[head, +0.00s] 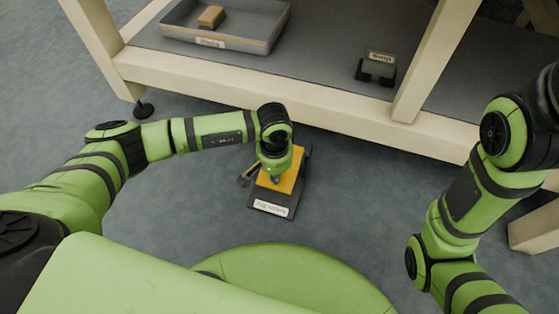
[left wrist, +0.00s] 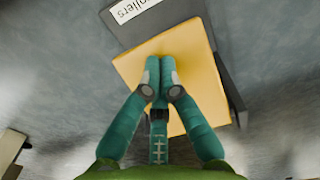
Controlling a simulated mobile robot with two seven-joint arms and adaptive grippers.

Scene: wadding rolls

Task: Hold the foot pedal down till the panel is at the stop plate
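The foot pedal has a yellow plate (head: 287,184) on a dark base (head: 285,211) with a white label, and stands on the floor below the bench. My left gripper (head: 275,178) points down over the plate. In the left wrist view the gripper's teal fingertips (left wrist: 160,64) are together, with nothing between them, over the middle of the yellow plate (left wrist: 195,90). They look to be at or on its surface; I cannot tell how far the plate is pressed. My right arm comes down at the right, with its gripper out of view. The panel and the stop plate are not in view.
A bench with pale beams (head: 330,110) stands behind the pedal. On its grey lower shelf (head: 320,45) are a grey tray (head: 240,28) with a tan block (head: 211,17) inside, and a small dark labelled holder (head: 376,68). The floor around the pedal is clear.

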